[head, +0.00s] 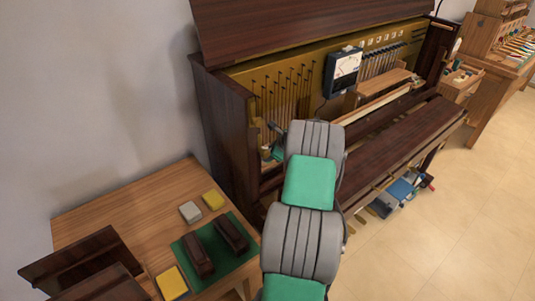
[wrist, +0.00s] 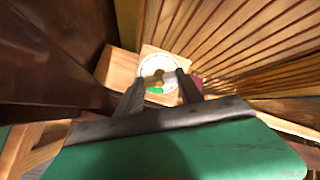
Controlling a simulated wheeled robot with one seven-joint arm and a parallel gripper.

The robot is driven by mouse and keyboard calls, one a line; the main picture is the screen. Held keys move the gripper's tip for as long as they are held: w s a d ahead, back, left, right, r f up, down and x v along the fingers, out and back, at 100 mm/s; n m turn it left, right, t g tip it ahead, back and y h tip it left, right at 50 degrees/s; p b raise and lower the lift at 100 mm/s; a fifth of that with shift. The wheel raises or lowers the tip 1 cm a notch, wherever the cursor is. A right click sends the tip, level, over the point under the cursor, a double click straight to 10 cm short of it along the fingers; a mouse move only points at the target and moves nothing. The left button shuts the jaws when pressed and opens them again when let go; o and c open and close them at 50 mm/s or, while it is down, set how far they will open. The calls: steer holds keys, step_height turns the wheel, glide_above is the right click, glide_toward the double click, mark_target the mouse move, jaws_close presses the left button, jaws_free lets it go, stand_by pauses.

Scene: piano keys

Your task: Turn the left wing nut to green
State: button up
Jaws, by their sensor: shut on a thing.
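In the wrist view a round white dial (wrist: 171,68) sits on a pale wooden block (wrist: 128,66). A small brass wing nut (wrist: 157,77) is at the dial's middle, and a green patch (wrist: 155,90) shows on the dial's near side. My gripper (wrist: 160,79) has its dark fingers on both sides of the wing nut and is shut on it. I cannot tell exactly which way the wings point. In the head view my gripper is at the piano's left end, mostly hidden behind my arm, and the wing nut cannot be made out.
The open piano (head: 228,125) has its dark side wall close to my gripper. Wooden slats (wrist: 235,35) run beside the dial. A meter (head: 343,71) hangs inside the piano. A wooden table (head: 135,200) at left holds a green mat (head: 222,262) with dark blocks.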

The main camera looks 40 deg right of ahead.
steer(key=shift+r+m+p, duration=0.2)
steer(key=shift+m+p, duration=0.45)
steer(key=shift+m, duration=0.35)
steer(key=shift+f+m, duration=0.2)
steer(key=shift+m, duration=0.3)
steer(key=shift+r+m+p, duration=0.25)
steer(key=shift+m+p, duration=0.55)
steer(key=shift+p, duration=0.1)
steer(key=shift+f+m+p, duration=0.25)
steer(key=shift+m+p, duration=0.05)
steer(key=shift+m, duration=0.8)
